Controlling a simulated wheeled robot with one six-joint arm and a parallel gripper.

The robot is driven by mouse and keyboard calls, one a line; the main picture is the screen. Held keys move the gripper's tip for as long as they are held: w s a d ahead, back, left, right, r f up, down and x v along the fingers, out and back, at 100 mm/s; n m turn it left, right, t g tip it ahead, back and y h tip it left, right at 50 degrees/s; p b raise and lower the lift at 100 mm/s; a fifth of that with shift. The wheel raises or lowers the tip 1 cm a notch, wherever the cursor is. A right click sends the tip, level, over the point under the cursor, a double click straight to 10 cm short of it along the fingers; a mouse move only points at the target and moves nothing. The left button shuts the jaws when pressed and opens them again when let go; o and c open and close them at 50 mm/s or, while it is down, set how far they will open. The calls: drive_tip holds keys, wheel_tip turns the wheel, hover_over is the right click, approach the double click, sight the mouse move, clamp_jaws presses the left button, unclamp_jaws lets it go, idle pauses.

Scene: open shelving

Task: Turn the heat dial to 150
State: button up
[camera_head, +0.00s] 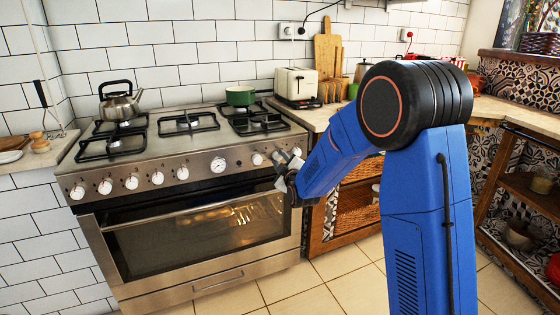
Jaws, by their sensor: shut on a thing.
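The stove (200,215) is a steel range with a row of white knobs along its front panel. My blue arm reaches in from the right. My gripper (281,163) is at the right end of the panel and is shut on the heat dial there, which it mostly hides. The dial's markings and pointer cannot be read. A white knob (257,159) is just left of my gripper. A larger round white dial (218,165) sits further left on the panel.
A kettle (119,102) and a green pot (240,96) stand on the hob. The oven door handle (195,212) runs below the panel. A toaster (296,85) stands on the right counter. The tiled floor in front is clear.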

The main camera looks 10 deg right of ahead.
drive_tip(key=m, duration=0.4)
drive_tip(key=shift+m+g, duration=0.3)
drive_tip(key=m, duration=0.3)
drive_tip(key=shift+g, duration=0.3)
drive_tip(key=m, duration=0.3)
drive_tip(key=shift+m+y, duration=0.3)
drive_tip(key=m, duration=0.3)
drive_tip(key=shift+g+y, duration=0.3)
drive_tip(key=shift+y, duration=0.1)
drive_tip(key=m, duration=0.3)
drive_tip(key=shift+r, duration=0.1)
drive_tip(key=m+y, duration=0.1)
drive_tip(key=m, duration=0.2)
drive_tip(key=shift+m, duration=0.3)
drive_tip(key=m+y, duration=0.1)
drive_tip(key=m, duration=0.4)
drive_tip(key=shift+m, duration=0.4)
